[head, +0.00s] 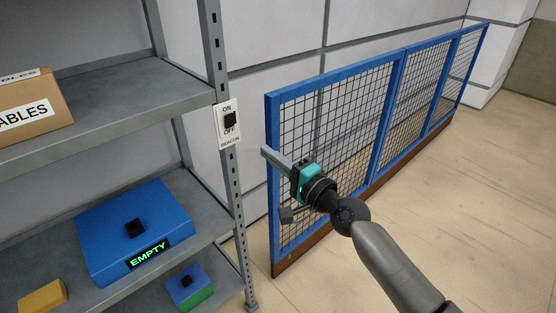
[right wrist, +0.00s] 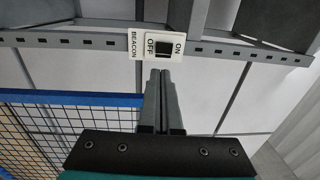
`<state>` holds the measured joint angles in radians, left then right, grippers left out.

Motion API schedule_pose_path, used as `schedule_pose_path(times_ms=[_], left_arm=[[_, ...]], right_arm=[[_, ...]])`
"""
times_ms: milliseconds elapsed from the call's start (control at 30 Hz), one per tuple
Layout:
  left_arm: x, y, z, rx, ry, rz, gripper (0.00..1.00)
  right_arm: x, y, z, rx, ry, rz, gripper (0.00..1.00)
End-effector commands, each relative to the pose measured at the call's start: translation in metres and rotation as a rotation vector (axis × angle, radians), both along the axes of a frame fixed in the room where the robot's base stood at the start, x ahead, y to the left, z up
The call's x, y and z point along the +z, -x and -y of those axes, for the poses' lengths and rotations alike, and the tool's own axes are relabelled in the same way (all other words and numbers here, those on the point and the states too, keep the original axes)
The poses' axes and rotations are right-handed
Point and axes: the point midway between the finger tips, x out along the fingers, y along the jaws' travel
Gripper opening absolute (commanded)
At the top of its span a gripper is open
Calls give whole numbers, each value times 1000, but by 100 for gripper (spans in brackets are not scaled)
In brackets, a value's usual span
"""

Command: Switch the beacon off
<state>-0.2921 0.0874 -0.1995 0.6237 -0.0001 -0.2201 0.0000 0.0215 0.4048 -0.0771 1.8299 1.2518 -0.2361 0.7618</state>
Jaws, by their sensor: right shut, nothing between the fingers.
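The beacon switch (head: 230,120) is a white plate with a black rocker, fixed to the grey shelf post. Its plate reads ON at the top, OFF below and BEACON at the bottom edge. The switch also shows in the right wrist view (right wrist: 163,47), just beyond the fingertips. I cannot tell which way the rocker is tipped. My right gripper (head: 266,153) is shut and empty, its fingers pointing toward the post, to the right of and a little below the switch. In the right wrist view the fingertips (right wrist: 160,73) appear apart from the plate. No beacon lamp shows.
Grey shelving (head: 150,88) at the left holds a cardboard box (head: 40,95), a blue box (head: 110,225) marked EMPTY, a yellow block (head: 42,296) and a small blue-green box (head: 188,288). A blue mesh fence (head: 398,90) stands behind my right arm. Floor at the right is clear.

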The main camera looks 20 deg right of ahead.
Motion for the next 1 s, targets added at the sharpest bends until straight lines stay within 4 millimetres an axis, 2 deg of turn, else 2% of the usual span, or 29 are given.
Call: schedule_pose_path(times_ms=[233,767,867,967,1000], left_arm=[[-3,1,1,1,1,0,50],[-3,8,9,4,11,-12,50],[-4,8,8,3,11,-13,50],[-6,8,8,3,11,-13,50],[-8,9,8,3,11,-13,50]], right_arm=[[-2,17,6,0,0,-1,0],[-3,18,7,-1,1,-1,0],[-17,17,9,-13,28,-21,0],[-60,17,16,-45,112,-77,0],[-84,19,20,-59,165,-110,0]])
